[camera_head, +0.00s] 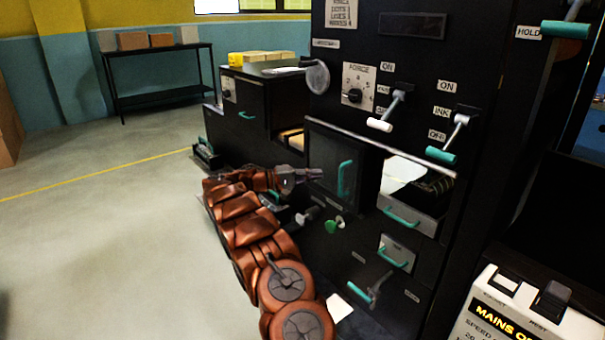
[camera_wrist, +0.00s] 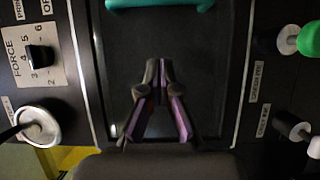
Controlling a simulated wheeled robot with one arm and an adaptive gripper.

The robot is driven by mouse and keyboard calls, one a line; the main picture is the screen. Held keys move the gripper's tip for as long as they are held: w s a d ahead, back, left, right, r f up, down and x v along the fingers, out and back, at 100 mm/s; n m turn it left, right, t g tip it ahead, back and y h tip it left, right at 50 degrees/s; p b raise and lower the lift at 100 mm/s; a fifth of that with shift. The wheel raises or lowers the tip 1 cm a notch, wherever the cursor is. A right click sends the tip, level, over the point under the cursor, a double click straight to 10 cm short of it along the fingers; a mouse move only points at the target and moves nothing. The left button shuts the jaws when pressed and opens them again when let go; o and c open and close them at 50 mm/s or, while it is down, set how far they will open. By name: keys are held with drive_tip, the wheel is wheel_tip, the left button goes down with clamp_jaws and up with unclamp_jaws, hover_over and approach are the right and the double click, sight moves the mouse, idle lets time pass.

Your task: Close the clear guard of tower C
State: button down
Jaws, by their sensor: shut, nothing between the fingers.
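A dark, smoky guard panel (camera_head: 326,150) with an upright teal handle (camera_head: 345,180) is on the front of the near black tower (camera_head: 420,75). An opening with white paper (camera_head: 402,172) shows to its right. I cannot read a tower letter. My gripper (camera_head: 318,174) is just left of the handle, in front of the panel. In the wrist view, the shut fingers (camera_wrist: 159,63) are empty over the dark panel (camera_wrist: 200,75). The handle (camera_wrist: 160,4) shows at the top edge, apart from the fingertips. Whether the fingers touch the panel is unclear.
A FORCE dial (camera_head: 354,95) and white-tipped lever (camera_head: 380,125) are above the guard. A green knob (camera_head: 335,224) and drawer handle (camera_head: 401,217) are below and right. A control box (camera_head: 515,315) stands at lower right. The floor at left (camera_head: 90,240) is clear.

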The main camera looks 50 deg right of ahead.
drive_tip(key=shift+s+d+p, duration=0.2)
drive_tip(key=shift+s+p, duration=0.8)
drive_tip(key=shift+s, duration=1.75)
